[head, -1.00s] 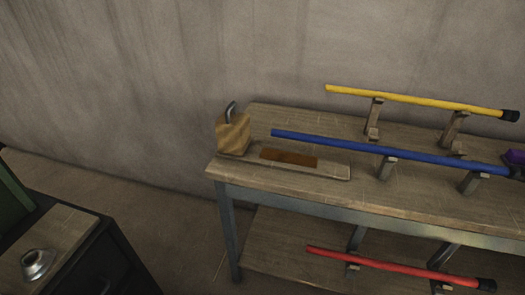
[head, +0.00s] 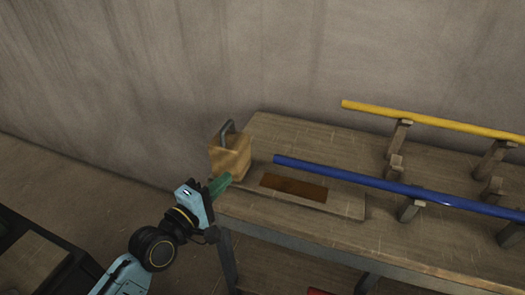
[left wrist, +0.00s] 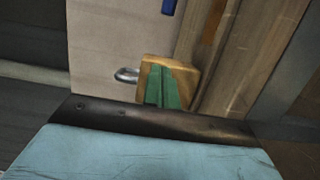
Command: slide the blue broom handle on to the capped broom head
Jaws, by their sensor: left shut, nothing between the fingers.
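The blue broom handle (head: 380,182) lies across supports on the workbench, its free left end near a wooden block (head: 231,150) with a grey metal loop on top. A blue tip of it shows at the top of the left wrist view (left wrist: 168,6). My left gripper (head: 221,184), with green fingers, is shut and empty at the block's lower front. In the left wrist view the fingers (left wrist: 163,92) overlap the block (left wrist: 184,69); I cannot tell if they touch it. I cannot make out a capped broom head. My right gripper is not in view.
The workbench (head: 275,215) has a board with a brown inset (head: 293,187) beside the block. A yellow pole (head: 420,118) rests on supports behind the blue one. A bit of a red pole (head: 320,292) shows below. A dark cabinet (head: 75,275) stands at lower left.

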